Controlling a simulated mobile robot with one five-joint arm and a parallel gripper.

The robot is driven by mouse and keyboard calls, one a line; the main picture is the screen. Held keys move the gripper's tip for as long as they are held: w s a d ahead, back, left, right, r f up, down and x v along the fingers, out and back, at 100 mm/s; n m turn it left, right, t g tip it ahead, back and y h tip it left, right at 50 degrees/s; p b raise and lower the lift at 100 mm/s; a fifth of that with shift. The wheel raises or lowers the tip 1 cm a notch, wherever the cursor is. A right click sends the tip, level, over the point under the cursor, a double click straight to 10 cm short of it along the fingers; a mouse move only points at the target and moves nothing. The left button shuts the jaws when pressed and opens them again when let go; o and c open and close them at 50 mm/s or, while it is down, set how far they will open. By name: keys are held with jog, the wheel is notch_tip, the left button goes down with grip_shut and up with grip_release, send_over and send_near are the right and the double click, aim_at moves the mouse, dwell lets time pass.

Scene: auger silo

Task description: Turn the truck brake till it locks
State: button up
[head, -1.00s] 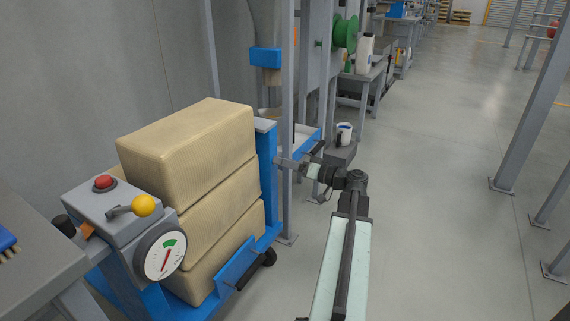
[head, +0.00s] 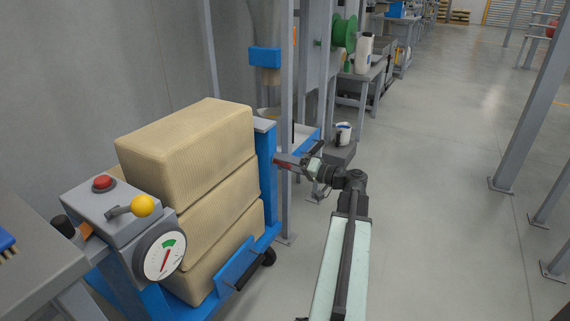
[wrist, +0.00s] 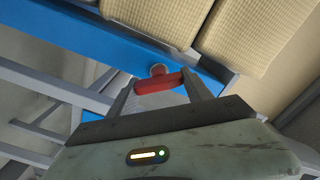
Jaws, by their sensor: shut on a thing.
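The blue truck (head: 268,170) carries a stack of sacks and stands left of my arm. Its brake is a red handle (wrist: 160,83) on a round pivot at the blue frame in the wrist view. The red handle (head: 283,162) also shows as a small strip at the truck's far right post in the head view. My gripper (wrist: 158,92) is shut on the red handle, with a finger at each side. In the head view my gripper (head: 298,164) reaches left to the post. Whether the brake is locked cannot be told.
Tan sacks (head: 185,150) are stacked on the truck. A grey box with a yellow-knobbed lever (head: 142,206), a red button (head: 103,182) and a dial (head: 165,252) stands at its near end. A grey upright (head: 287,120) is close to my gripper.

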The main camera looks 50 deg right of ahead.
jog(key=o, duration=1.4)
jog(key=shift+c, duration=0.2)
jog(key=shift+s, duration=0.1)
jog(key=v, duration=0.7)
jog(key=shift+s, duration=0.35)
